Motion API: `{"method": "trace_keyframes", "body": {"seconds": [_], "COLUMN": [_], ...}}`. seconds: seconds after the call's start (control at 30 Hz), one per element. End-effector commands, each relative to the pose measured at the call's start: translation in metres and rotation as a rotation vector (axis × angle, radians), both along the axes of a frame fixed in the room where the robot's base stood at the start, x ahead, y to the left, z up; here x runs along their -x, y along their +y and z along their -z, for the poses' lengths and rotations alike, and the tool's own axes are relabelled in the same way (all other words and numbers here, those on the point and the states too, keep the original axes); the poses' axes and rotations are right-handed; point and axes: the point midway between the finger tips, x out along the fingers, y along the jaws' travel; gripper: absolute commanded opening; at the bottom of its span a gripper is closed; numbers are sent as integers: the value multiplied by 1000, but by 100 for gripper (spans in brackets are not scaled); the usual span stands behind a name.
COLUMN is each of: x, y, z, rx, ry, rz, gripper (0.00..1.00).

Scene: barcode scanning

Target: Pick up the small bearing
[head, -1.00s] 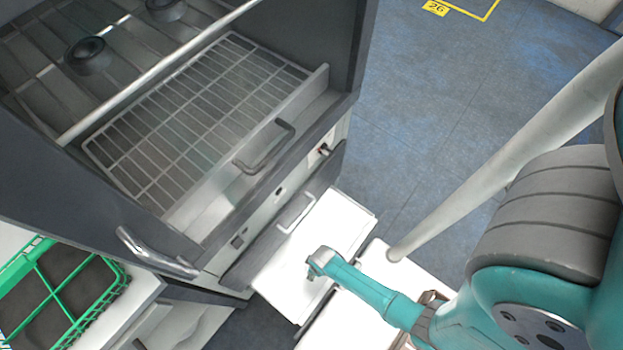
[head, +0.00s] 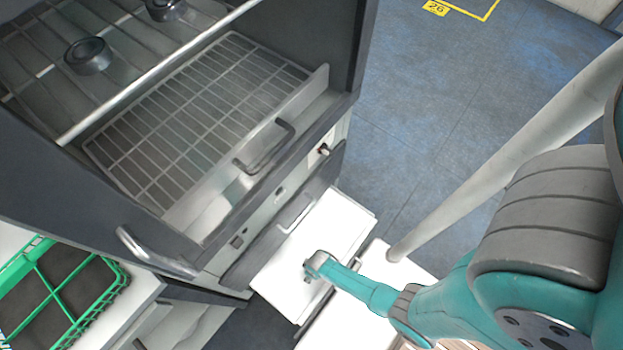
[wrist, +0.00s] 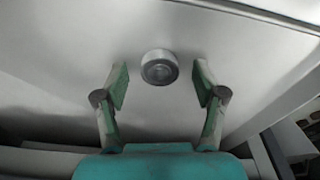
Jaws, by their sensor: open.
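My gripper (wrist: 161,86) is open and empty, with one green finger on each side of that gap. In the head view my teal arm end (head: 318,264) is over the pulled-out white drawer (head: 341,221). I cannot clearly make out the small bearing there.
A grey cabinet with a wire rack (head: 200,120) and a handle (head: 266,148) stands at the left. Two larger dark rings, one of them nearer (head: 88,55), lie inside it. A green crate (head: 62,285) is at lower left.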

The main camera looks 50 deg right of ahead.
Motion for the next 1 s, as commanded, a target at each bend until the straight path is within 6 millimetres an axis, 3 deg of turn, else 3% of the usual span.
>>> {"method": "trace_keyframes", "body": {"seconds": [0.03,0.27,0.73,1.0], "x": [0,0,0,0], "y": [0,0,0,0], "z": [0,0,-5,-30], "rx": [0,0,0,1], "ry": [0,0,-1,-2], "rz": [0,0,0,-1], "gripper": [62,5,4,4]}}
